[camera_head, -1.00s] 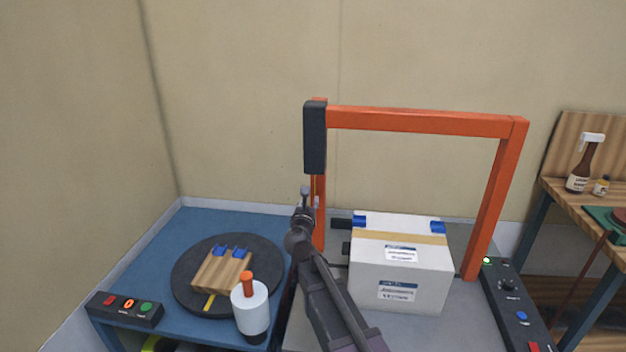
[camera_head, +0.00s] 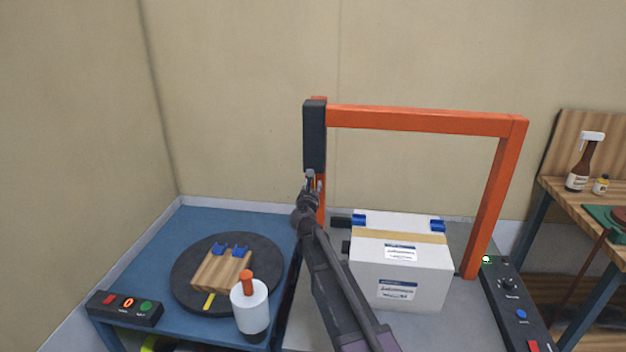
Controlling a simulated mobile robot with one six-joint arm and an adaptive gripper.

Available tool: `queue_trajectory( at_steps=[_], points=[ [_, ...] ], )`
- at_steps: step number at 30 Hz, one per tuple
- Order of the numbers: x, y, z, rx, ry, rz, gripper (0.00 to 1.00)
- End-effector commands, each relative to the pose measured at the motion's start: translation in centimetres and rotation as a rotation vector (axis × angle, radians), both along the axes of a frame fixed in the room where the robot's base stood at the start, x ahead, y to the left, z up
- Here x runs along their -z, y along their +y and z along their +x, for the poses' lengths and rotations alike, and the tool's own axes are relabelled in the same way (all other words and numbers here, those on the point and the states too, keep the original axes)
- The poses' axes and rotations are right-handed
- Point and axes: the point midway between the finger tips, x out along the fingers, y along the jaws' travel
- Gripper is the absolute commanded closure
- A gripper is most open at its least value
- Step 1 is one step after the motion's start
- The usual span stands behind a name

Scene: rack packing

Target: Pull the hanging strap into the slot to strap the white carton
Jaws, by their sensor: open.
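The white carton (camera_head: 399,284) sits on the grey machine top under the orange arch (camera_head: 420,121). It has a tan tape band, labels and blue corner pieces on its upper edge. My gripper (camera_head: 312,178) is open at the arch's left post, just below the dark box (camera_head: 314,135) mounted there. The yellow hanging strap is largely hidden behind my gripper now, and I cannot tell whether it lies between the fingers. Black parts (camera_head: 341,222) stick out beside the carton's left side. I cannot make out the slot.
A blue table (camera_head: 190,226) at left holds a dark turntable (camera_head: 190,275) with a wooden block (camera_head: 221,270), a white bottle (camera_head: 249,309) with an orange top, and a button box (camera_head: 125,307). A control panel (camera_head: 508,300) lies right of the carton.

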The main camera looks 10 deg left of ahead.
Motion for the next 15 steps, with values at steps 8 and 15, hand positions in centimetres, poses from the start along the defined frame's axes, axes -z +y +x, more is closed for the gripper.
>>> queue_trajectory(
  at_steps=[8, 15],
  points=[
    [0.0, -0.1, 3.8, 0.001, 0.0, 0.0, 0.59],
    [0.0, -0.1, 4.9, -0.001, 0.0, 0.0, 0.59]
  ],
)
